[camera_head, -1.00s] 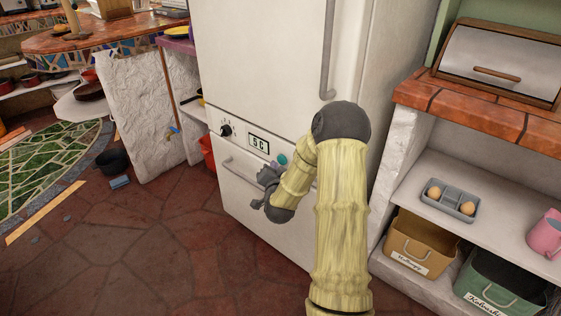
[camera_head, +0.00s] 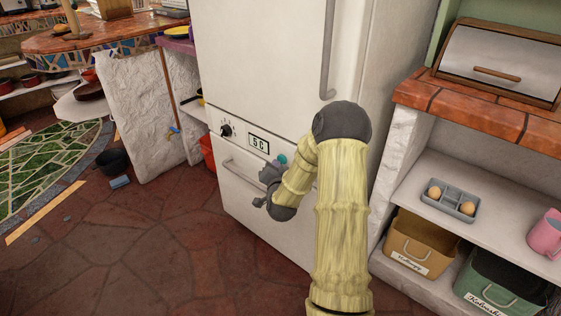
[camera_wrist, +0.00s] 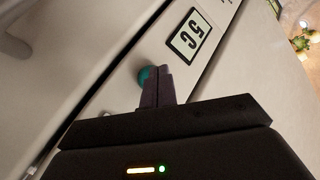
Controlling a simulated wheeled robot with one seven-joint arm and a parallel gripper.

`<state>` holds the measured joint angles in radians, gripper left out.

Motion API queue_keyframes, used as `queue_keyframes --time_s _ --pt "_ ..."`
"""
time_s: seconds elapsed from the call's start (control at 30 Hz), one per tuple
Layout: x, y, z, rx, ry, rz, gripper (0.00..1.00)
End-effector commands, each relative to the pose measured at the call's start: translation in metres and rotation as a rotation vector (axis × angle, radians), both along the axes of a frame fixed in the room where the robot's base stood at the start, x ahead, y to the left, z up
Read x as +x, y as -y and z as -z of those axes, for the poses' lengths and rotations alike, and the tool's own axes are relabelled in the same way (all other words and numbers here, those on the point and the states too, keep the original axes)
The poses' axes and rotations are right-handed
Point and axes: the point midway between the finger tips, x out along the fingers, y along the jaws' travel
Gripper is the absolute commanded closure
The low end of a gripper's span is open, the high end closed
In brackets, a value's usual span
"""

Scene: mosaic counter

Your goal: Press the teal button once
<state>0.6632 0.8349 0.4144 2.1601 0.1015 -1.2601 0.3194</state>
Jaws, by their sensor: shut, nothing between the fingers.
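The teal button (camera_head: 282,159) is round and sits on the fridge's control strip, right of the display (camera_head: 259,143) that reads "5C". In the wrist view the teal button (camera_wrist: 146,76) is partly hidden behind my fingertips. My gripper (camera_wrist: 161,72) is shut and empty, its two fingers together, pointing at the strip and overlapping the button's edge. In the head view my gripper (camera_head: 272,168) is just below and left of the button. I cannot tell whether the fingertips touch it.
A black knob (camera_head: 226,130) is left of the display. A drawer handle (camera_head: 243,172) runs below the strip. The tall door handle (camera_head: 328,50) is above. A shelf with an egg tray (camera_head: 448,205) and a pink mug (camera_head: 545,232) stands right.

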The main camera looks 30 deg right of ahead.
Motion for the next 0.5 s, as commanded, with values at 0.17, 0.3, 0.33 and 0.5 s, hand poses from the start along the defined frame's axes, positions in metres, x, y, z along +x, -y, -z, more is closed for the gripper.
queue_keyframes --time_s 0.17,0.3,0.33,0.5 --pt "0.0006 0.0014 0.0000 0.000 0.000 0.000 1.00" --pt "0.0010 0.0026 0.0001 0.000 0.000 0.000 1.00" --pt "0.0011 0.0028 0.0001 0.000 0.000 0.000 1.00" --pt "0.0018 0.0045 0.0001 0.000 0.000 0.000 1.00"
